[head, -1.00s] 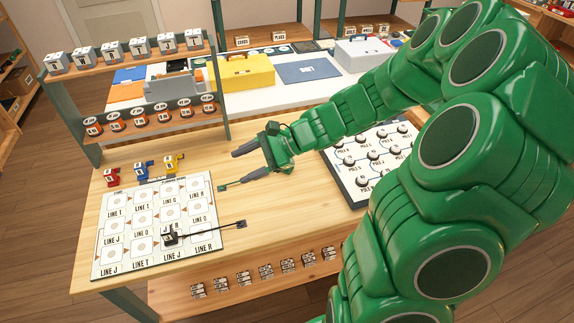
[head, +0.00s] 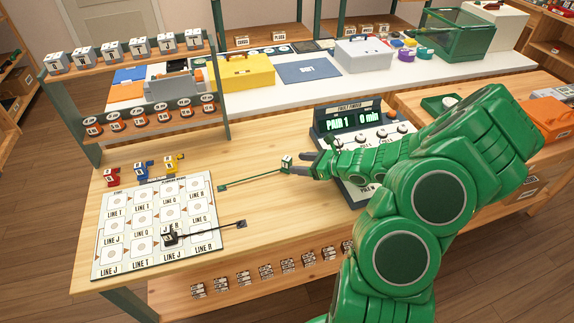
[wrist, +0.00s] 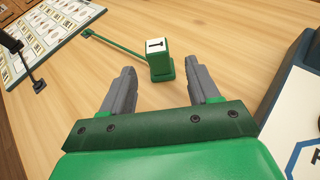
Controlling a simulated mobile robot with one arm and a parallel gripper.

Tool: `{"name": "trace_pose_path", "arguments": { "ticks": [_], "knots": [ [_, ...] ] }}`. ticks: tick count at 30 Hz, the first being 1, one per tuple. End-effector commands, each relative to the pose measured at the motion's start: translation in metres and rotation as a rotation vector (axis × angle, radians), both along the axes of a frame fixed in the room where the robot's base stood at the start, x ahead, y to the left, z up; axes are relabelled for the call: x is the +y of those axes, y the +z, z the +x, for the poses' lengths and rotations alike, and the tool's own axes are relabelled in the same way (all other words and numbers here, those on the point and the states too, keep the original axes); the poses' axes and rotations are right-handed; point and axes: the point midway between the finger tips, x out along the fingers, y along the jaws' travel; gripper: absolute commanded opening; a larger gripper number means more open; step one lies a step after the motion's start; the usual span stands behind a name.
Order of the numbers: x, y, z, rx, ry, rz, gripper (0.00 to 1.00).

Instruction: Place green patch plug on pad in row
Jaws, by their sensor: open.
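The green patch plug (head: 287,163) is a small green block with a white marked top, standing on the wooden bench. Its thin green cord runs left to a small end piece (head: 222,188). My gripper (head: 307,163) is open, empty and low over the bench, to the right of the plug. Its two grey fingers (wrist: 166,84) are apart. The white board with rows of pads (head: 129,252) lies at the left; a black plug (head: 170,237) with a cord is on it.
Red (head: 112,176), blue (head: 141,171) and yellow (head: 171,164) plugs stand behind the board. The fault finder device (head: 347,118) is behind my arm. A shelf rack (head: 160,122) stands at the back left. Bench between board and gripper is mostly clear.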

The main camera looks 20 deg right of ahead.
Motion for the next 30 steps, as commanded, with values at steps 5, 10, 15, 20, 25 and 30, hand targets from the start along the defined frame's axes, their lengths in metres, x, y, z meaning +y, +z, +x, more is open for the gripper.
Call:
{"name": "trace_pose_path", "arguments": {
  "ticks": [5, 10, 15, 20, 25, 30],
  "knots": [
    [0.001, -0.006, 0.003, 0.003, -0.001, -0.01, 0.61],
    [0.011, -0.011, 0.011, 0.003, 0.001, -0.009, 0.61],
    [0.017, -0.014, 0.017, 0.003, 0.0, -0.009, 0.61],
    [0.025, -0.018, 0.024, 0.003, 0.001, -0.009, 0.61],
    [0.04, -0.023, 0.036, 0.003, 0.003, -0.009, 0.61],
    [0.049, -0.029, 0.046, 0.004, 0.001, -0.008, 0.61]
  ]
}}
